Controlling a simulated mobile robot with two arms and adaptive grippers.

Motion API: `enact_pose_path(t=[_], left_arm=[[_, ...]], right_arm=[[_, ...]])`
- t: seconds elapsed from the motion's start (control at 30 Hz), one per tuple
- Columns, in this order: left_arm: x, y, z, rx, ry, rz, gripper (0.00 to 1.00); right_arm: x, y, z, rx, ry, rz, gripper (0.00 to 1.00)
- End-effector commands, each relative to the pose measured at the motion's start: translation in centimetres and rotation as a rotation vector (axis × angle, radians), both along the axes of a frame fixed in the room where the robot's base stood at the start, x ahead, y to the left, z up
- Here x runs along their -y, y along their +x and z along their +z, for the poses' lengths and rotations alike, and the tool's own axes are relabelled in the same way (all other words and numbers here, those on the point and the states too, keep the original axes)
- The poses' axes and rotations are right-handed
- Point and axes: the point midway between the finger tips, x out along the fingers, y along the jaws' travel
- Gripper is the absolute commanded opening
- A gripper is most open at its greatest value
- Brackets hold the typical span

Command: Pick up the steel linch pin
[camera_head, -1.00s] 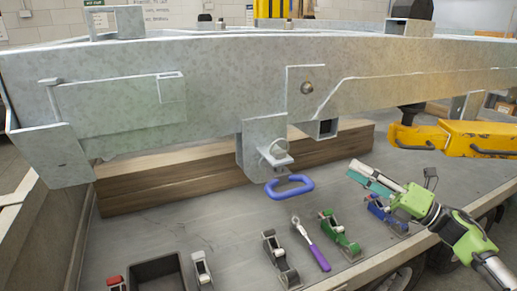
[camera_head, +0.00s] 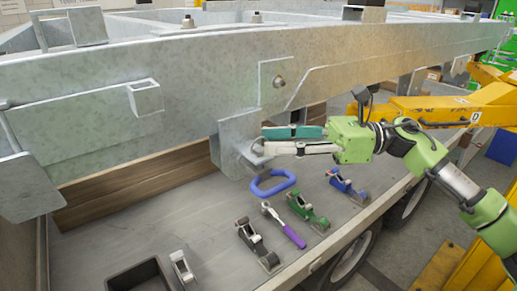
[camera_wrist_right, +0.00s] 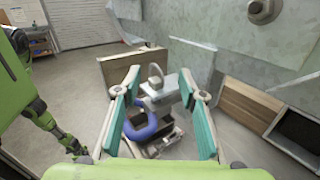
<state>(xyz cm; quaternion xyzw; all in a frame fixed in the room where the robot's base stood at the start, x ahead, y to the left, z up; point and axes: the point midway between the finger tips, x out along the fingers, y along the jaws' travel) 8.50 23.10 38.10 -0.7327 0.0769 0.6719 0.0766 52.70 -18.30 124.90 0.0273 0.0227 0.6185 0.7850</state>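The steel linch pin (camera_head: 257,148) sits at the grey bracket (camera_head: 232,150) under the trailer beam. Its ring shows in the head view just at my right gripper's tips, partly covered by them. In the right wrist view the pin's ring (camera_wrist_right: 155,72) stands upright over a small plate, between the two fingers but farther out. My right gripper (camera_head: 262,141) is open, with teal pads apart; the same gap shows in the right wrist view (camera_wrist_right: 158,78). Whether either finger touches the pin cannot be told. My left gripper is not in view.
A blue loop handle (camera_head: 272,183) lies below the bracket. Several ratchet tools, including a green one (camera_head: 308,210) and a purple-handled one (camera_head: 285,225), lie on the grey deck. The galvanised beam (camera_head: 180,65) is close above; a yellow arm (camera_head: 430,108) stands at right.

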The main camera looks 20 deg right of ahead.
Motion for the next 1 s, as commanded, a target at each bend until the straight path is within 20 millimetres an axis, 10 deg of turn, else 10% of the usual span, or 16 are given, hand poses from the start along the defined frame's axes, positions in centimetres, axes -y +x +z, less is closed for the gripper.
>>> enact_pose_path(t=[0.73,0.87,1.0], left_arm=[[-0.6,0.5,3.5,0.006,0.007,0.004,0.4],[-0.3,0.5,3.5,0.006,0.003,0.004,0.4],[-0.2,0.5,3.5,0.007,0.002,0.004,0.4]], right_arm=[[-5.2,0.6,-0.5,-0.001,0.001,-0.001,0.38],[-5.2,0.6,-0.5,-0.001,0.001,-0.001,0.04],[-5.2,0.6,-0.5,-0.001,0.0,-0.001,0.0]])
